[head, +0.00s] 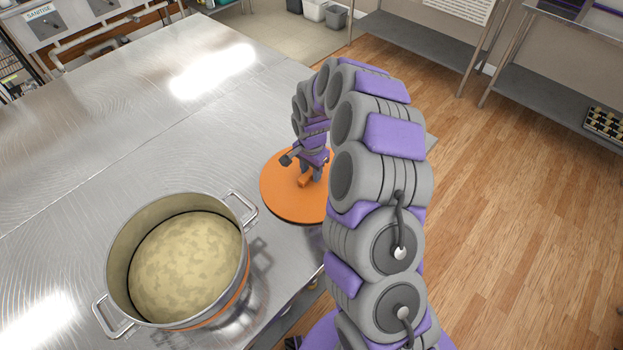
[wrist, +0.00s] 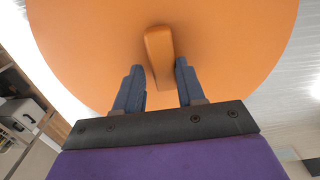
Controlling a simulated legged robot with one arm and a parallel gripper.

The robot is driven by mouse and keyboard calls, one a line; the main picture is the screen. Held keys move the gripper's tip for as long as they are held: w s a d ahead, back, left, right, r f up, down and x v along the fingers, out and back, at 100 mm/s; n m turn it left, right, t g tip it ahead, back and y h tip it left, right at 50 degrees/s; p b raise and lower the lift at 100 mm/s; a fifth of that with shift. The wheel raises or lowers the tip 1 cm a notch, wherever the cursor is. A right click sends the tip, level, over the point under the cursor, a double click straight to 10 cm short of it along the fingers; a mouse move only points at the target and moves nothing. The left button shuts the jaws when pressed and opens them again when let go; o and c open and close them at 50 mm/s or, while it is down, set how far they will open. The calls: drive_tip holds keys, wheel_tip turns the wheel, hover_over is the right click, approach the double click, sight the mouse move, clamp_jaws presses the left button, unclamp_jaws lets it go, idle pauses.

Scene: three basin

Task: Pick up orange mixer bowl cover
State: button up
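The orange mixer bowl cover (head: 285,201) is a flat round disc at the edge of the metal table, with a raised block handle (head: 304,181) in its middle. In the wrist view the cover (wrist: 90,45) fills most of the upper picture, and its handle (wrist: 158,55) lies just ahead of my fingertips. My gripper (wrist: 158,72) is open, with one finger on each side of the handle's near end and a gap on both sides. In the head view my gripper (head: 308,170) is above the cover, and my arm hides the cover's right part.
A large metal pot (head: 245,255) with pale contents (head: 185,265) and two side handles stands left of the cover, near the table's front edge. The metal table (head: 130,130) is clear behind them. Wood floor (head: 490,220) lies to the right, with metal shelves (head: 420,45) beyond.

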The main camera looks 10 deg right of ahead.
sight(306, 174)
drive_tip(key=shift+a, duration=0.85)
drive_tip(key=shift+c, duration=1.4)
drive_tip(key=shift+a, duration=0.35)
drive_tip(key=c, duration=0.3)
drive_tip(key=shift+d, duration=1)
clamp_jaws()
wheel_tip(306, 174, up, 10)
drive_tip(key=p, duration=0.1)
drive_tip(key=shift+a, duration=0.25)
drive_tip(key=shift+o, duration=1.2)
unclamp_jaws()
drive_tip(key=shift+a, duration=0.45)
clamp_jaws()
drive_tip(key=shift+d, duration=0.45)
